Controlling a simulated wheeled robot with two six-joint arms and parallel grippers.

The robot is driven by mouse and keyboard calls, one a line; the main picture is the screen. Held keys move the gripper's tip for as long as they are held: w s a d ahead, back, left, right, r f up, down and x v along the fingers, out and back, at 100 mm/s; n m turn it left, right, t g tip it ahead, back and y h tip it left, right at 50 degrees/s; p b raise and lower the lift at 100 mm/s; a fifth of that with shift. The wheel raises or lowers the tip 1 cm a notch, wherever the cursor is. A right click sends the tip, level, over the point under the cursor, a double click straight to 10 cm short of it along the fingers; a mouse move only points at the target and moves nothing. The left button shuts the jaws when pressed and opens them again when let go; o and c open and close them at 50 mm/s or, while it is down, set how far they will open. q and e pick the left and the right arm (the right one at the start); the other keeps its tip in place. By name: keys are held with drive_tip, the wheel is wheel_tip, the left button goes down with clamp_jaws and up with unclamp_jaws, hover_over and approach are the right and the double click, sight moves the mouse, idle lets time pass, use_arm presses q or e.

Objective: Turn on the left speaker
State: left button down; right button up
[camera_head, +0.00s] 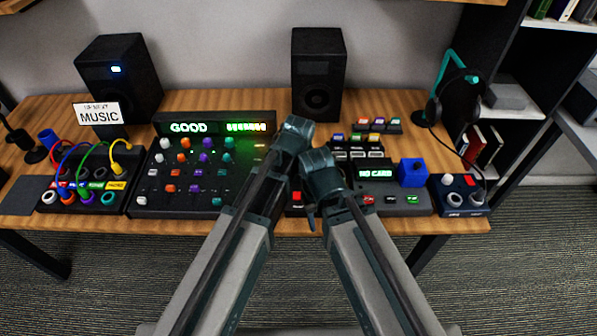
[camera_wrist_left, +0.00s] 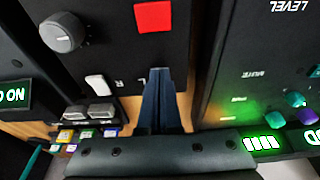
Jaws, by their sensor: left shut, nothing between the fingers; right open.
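The left speaker (camera_head: 118,75) is a black box at the back left of the desk, with a lit blue light on its front. The right speaker (camera_head: 318,75) stands at the back middle and shows no light.
A mixer panel (camera_head: 160,199) with a "GOOD" display stands at centre left. A patch box (camera_head: 115,199) with coloured cables and a "MUSIC" sign (camera_head: 98,114) are left of it. A panel with a red button (camera_wrist_left: 154,16), a blue cube (camera_head: 412,172) and headphones (camera_head: 434,110) are to the right.

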use_arm(q)
drive_tip(key=shift+w+r, duration=0.1)
use_arm(e)
drive_tip(key=shift+r, duration=0.1)
use_arm(q)
drive_tip(key=shift+w+r+p, duration=0.3)
drive_tip(key=shift+w+p, duration=0.05)
drive_tip(key=shift+w, duration=0.3)
use_arm(e)
drive_tip(key=shift+r, duration=0.3)
use_arm(q)
drive_tip(key=shift+r, duration=0.15)
use_arm(e)
drive_tip(key=shift+r, duration=0.15)
